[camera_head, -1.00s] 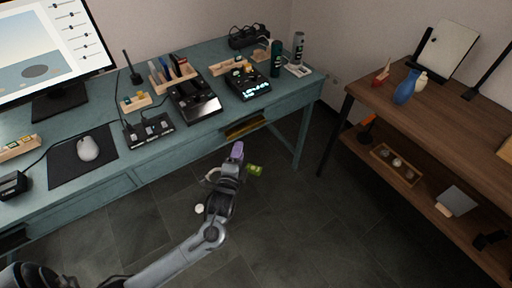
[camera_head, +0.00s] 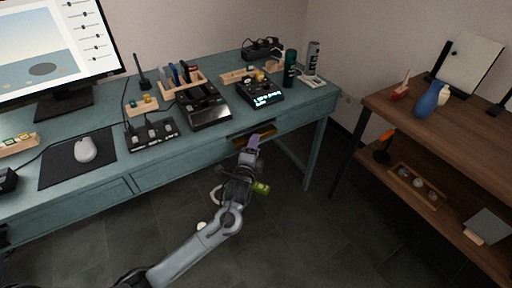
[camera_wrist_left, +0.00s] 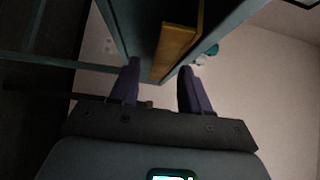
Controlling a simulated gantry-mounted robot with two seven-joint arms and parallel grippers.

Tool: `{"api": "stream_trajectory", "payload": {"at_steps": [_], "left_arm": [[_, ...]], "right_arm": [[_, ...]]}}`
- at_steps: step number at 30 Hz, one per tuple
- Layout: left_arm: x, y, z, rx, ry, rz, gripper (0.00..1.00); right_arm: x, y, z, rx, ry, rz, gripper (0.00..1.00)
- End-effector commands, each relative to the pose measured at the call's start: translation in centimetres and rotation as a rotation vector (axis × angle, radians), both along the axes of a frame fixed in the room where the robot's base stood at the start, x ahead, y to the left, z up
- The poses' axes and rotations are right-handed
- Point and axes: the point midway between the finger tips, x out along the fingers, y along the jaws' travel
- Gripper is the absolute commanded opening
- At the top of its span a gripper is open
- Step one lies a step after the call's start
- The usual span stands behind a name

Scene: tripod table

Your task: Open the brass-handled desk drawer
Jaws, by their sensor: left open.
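The teal desk (camera_head: 105,160) runs along the wall. Its brass handle (camera_head: 264,129) shows on the right part of the front, partly hidden behind my left gripper (camera_head: 254,142). In the left wrist view the handle (camera_wrist_left: 176,48) is a long gold bar on a teal drawer front. The two purple fingers of my left gripper (camera_wrist_left: 159,68) are apart, and the near end of the bar shows between them. I cannot tell whether either finger touches it. The drawer front looks flush with the desk. My right gripper is out of view.
A monitor (camera_head: 50,50), a mouse (camera_head: 85,149) and dark desk devices (camera_head: 204,107) stand on the desktop. A green bottle (camera_head: 290,68) stands near its right end. A wooden shelf table (camera_head: 450,135) stands on the right. Dark floor below the desk is mostly clear.

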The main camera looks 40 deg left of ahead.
Motion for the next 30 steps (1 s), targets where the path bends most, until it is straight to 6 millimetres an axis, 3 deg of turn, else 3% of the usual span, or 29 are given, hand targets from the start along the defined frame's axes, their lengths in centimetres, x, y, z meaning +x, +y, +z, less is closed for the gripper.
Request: {"api": "stream_trajectory", "payload": {"at_steps": [6,17,26,30], "left_arm": [[1.5,0.7,-0.1,0.001,0.0,0.0,0.47],[1.7,0.8,0.0,0.0,0.0,0.0,0.45],[1.7,0.8,-0.1,0.0,0.003,0.0,0.0],[1.7,0.8,-0.2,-0.001,0.004,0.0,0.0]], "right_arm": [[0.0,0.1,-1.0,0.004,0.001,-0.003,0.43],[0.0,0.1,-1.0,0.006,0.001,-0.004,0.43],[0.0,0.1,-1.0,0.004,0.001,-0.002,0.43],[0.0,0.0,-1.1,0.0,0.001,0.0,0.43]]}}
